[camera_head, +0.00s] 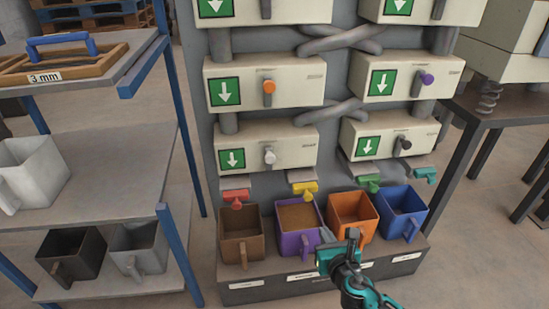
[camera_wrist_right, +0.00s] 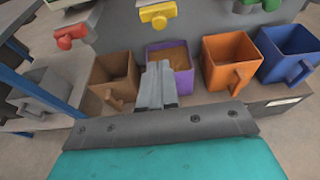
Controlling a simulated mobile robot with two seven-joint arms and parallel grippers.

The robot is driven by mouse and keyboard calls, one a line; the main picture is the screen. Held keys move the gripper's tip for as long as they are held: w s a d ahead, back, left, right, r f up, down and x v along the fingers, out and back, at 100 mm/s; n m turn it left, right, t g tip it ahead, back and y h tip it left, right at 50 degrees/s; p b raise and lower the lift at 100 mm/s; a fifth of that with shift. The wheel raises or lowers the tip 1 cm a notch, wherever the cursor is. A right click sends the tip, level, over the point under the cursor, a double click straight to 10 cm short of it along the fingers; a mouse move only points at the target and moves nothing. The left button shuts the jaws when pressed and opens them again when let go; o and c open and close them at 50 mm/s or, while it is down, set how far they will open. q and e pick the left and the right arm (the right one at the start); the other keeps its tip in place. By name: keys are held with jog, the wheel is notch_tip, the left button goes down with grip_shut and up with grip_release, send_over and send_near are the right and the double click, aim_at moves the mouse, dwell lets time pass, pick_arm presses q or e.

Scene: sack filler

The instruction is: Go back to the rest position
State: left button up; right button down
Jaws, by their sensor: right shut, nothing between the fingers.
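My right gripper (camera_head: 353,236) is in the lower middle of the head view, in front of the row of containers. Its fingers are shut and empty, and they also show in the right wrist view (camera_wrist_right: 156,84), in front of the purple container. The purple container (camera_head: 300,245) holds a brown material. To its left stands a brown container (camera_head: 241,247), to its right an orange one (camera_head: 352,215) and a blue one (camera_head: 402,212). My left gripper is not in view.
The filler machine (camera_head: 262,143) stands behind, with red (camera_head: 236,196), yellow (camera_head: 303,188), green (camera_head: 368,183) and teal (camera_head: 425,174) handles above the containers. A shelf (camera_head: 90,130) with a sieve and several containers is at left. A dark table (camera_head: 490,115) is at right.

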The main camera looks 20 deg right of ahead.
jog(key=s+a+r+m+g+y, duration=0.25)
jog(key=s+a+m, duration=0.45)
jog(key=m, duration=0.9)
jog(key=s+a+r+m+g+y, duration=0.1)
jog(key=s+a+m+y, duration=0.4)
jog(key=a+m, duration=0.75)
pick_arm(q)
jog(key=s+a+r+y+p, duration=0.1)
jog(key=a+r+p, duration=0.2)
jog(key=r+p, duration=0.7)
jog(key=p, duration=0.5)
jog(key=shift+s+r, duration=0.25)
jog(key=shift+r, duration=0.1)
pick_arm(e)
jog(key=s+d+r+m+h, duration=0.2)
jog(key=d+r, duration=0.4)
jog(key=r, duration=0.4)
